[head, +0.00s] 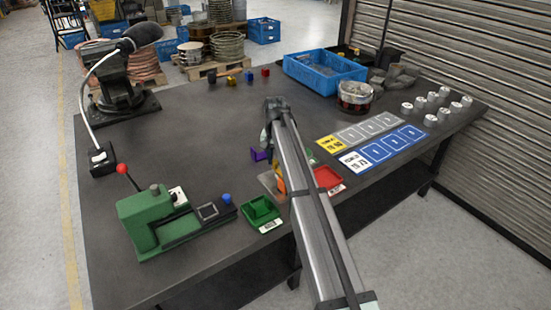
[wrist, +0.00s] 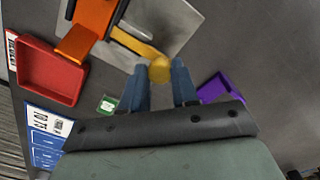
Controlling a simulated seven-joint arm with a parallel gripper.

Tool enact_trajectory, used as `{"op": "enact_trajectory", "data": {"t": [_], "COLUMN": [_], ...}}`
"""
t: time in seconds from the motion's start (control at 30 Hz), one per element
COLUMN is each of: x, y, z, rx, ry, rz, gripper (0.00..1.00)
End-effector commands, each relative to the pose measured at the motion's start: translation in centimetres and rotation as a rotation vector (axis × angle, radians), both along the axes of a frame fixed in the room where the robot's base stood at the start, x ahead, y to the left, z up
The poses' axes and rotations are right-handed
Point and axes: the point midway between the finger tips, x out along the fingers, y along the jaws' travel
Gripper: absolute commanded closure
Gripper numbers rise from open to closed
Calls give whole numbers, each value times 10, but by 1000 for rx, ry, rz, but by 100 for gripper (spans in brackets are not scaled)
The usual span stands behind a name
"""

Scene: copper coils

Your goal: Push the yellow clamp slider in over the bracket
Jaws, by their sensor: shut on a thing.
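The yellow clamp slider (wrist: 133,43) shows in the wrist view as a yellow bar ending in a round knob. It runs from beside an orange block (wrist: 90,28) on a grey plate (wrist: 165,25). My gripper (wrist: 160,82) has its two blue fingers on either side of the knob, shut on it. In the head view the orange part (head: 280,185) and part of the plate (head: 267,181) show left of my arm, which hides the rest. I cannot tell which part is the bracket or how far the slider overlaps it.
A red tray (wrist: 48,75) lies beside the fixture, and a purple bin (wrist: 222,88) on the other side. In the head view a green tray (head: 260,211) and a green press (head: 155,222) stand left of the fixture. The table behind is mostly clear.

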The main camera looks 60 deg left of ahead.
Motion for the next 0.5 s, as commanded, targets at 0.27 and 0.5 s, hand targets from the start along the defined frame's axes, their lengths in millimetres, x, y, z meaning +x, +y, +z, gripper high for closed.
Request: {"op": "enact_trajectory", "data": {"t": [0.27,0.5], "x": [0,-1], "y": [-5,-40], "z": [0,0], "rx": [0,0], "ry": [0,0], "rz": [0,-1], "gripper": [100,100]}}
